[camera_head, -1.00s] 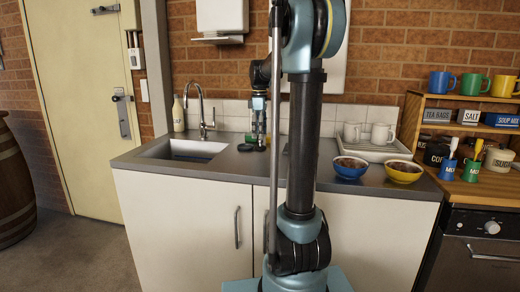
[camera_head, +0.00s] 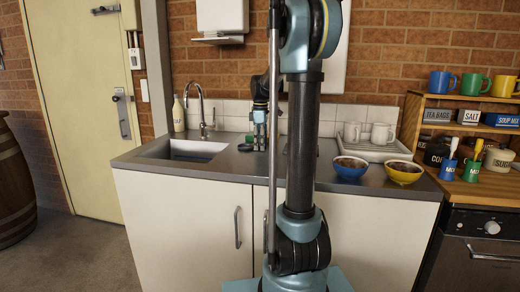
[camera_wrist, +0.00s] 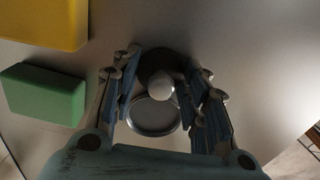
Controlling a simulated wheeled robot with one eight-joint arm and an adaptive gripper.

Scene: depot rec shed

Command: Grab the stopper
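The stopper appears to be the dark round piece with a pale rounded knob (camera_wrist: 160,86) in the middle of the wrist view. A grey disc with a bright rim (camera_wrist: 155,117) shows right beside the knob; I cannot tell whether it is part of the same piece. My gripper (camera_wrist: 162,72) is open, with one finger on each side of the knob and a gap to it on both sides. In the head view my gripper (camera_head: 259,146) points down, low over the grey counter (camera_head: 222,163); the stopper is not clear there.
A dark disc (camera_head: 245,147) lies just left of my gripper. A green block (camera_wrist: 43,94) and a yellow block (camera_wrist: 45,20) lie at the left in the wrist view. The sink (camera_head: 190,150) is left; a blue bowl (camera_head: 350,168) and yellow bowl (camera_head: 403,172) stand right.

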